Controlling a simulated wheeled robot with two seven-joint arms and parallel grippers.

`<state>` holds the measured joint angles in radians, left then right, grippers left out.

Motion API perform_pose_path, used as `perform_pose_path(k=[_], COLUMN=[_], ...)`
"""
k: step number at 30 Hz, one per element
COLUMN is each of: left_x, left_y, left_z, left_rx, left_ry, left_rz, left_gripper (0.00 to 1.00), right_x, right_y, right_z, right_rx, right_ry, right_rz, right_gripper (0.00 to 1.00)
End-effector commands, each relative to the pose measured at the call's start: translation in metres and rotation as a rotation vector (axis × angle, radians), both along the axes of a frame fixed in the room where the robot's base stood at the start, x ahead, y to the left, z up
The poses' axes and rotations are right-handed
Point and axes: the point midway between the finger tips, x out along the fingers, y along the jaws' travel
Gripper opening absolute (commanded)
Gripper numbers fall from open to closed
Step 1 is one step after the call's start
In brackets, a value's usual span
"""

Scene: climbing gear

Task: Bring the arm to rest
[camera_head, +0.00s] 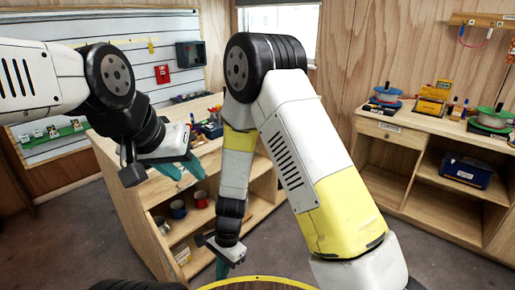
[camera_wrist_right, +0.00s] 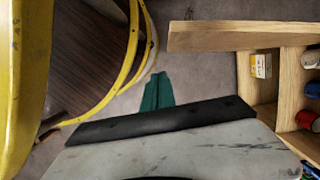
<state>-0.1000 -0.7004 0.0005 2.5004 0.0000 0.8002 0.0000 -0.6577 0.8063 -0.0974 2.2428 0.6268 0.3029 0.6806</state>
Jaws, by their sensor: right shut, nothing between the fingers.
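My right arm rises from the bottom right in the head view, bends at a high elbow and hangs down. Its gripper (camera_head: 229,264) is low in front of the wooden shelf unit, pointing down and empty. In the right wrist view the teal fingers of this gripper (camera_wrist_right: 157,92) lie together over the grey floor. My left arm comes in from the left. Its gripper (camera_head: 182,170) is above the near part of the shelf unit, with its teal fingers apart and nothing seen between them.
The low wooden shelf unit (camera_head: 136,196) holds several cups and stands close to both grippers. It also shows in the right wrist view (camera_wrist_right: 215,36). A wooden workbench (camera_head: 404,127) with gear stands at the right. Grey floor (camera_head: 75,235) is clear at the lower left.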

Motion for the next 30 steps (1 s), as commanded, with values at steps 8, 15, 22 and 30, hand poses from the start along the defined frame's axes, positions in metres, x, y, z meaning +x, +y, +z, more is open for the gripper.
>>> perform_pose_path(k=[8, 15, 22, 30], left_x=[0.0, 0.0, 0.0, 0.0], left_y=[0.0, 0.0, 0.0, 0.0], left_z=[0.0, 0.0, 0.0, 0.0], left_rx=[0.0, 0.0, 0.0, 0.0], left_ry=[0.0, 0.0, 0.0, 0.0], left_rz=[0.0, 0.0, 0.0, 0.0], left_gripper=[0.36, 0.36, 0.36, 0.36], right_x=[0.015, 0.032, 0.051, 0.054], right_y=[-0.002, -0.011, -0.035, -0.103], right_z=[0.032, 0.077, 0.147, 0.256], right_rx=[0.05, 0.113, 0.186, 0.215], right_ry=[-0.037, -0.099, -0.215, -0.452], right_rz=[0.036, 0.094, 0.192, 0.378], right_gripper=[0.0, 0.0, 0.0, 0.0])
